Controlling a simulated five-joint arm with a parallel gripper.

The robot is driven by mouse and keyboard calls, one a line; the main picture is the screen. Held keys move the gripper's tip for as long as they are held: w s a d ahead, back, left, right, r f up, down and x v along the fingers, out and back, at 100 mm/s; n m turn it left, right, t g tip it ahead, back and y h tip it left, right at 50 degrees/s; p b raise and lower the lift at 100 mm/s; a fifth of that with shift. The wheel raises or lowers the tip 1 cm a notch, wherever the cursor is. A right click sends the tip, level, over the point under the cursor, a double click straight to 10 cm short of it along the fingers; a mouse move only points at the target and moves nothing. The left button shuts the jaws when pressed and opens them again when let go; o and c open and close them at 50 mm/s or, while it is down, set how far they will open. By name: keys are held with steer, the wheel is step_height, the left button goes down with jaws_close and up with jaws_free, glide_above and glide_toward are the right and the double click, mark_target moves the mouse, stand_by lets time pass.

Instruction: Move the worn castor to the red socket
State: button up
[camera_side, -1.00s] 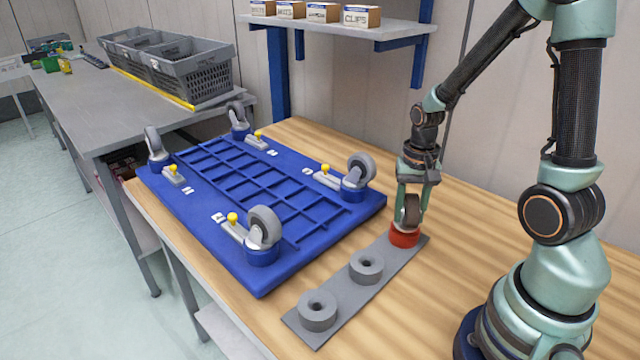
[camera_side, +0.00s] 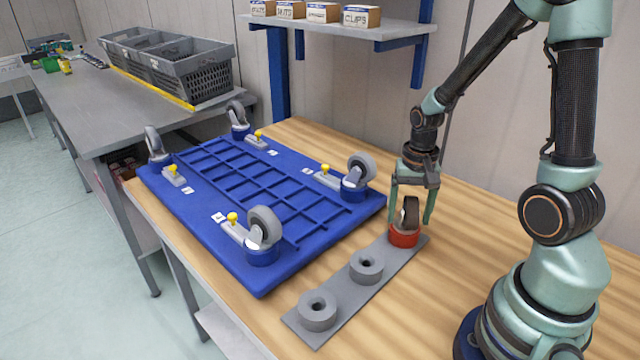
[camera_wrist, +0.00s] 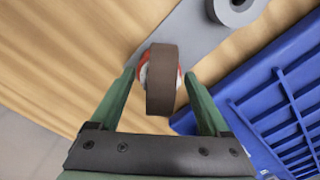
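The worn castor (camera_side: 410,214), with a dark brown wheel, stands upright in the red socket (camera_side: 404,238) at the far end of the grey strip. My gripper (camera_side: 411,216) is open around it, one finger on each side, with gaps between fingers and wheel. In the wrist view the brown wheel of the castor (camera_wrist: 161,80) lies between the spread fingers of my gripper (camera_wrist: 160,85). A little of the red socket (camera_wrist: 144,74) shows behind the wheel.
The grey strip (camera_side: 340,305) also holds two empty grey sockets (camera_side: 366,266) (camera_side: 317,310). A blue platform (camera_side: 215,230) with grey-wheeled castors and yellow-knobbed latches lies to the left. A shelf (camera_side: 345,27) with small boxes hangs behind. The wooden bench right of the strip is clear.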

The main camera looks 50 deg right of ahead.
step_height(320, 180, up, 12)
steer(key=shift+r, duration=0.1)
stand_by(0.5)
steer(key=shift+a+r, duration=0.2)
steer(key=shift+a, duration=0.15)
steer(key=a+r+n+t, duration=0.5)
steer(key=a+r+n, duration=0.1)
steer(key=a+n, duration=0.4)
steer(key=shift+a+t, duration=0.3)
steer(key=shift+a, duration=0.4)
steer(key=shift+w, duration=0.1)
stand_by(0.5)
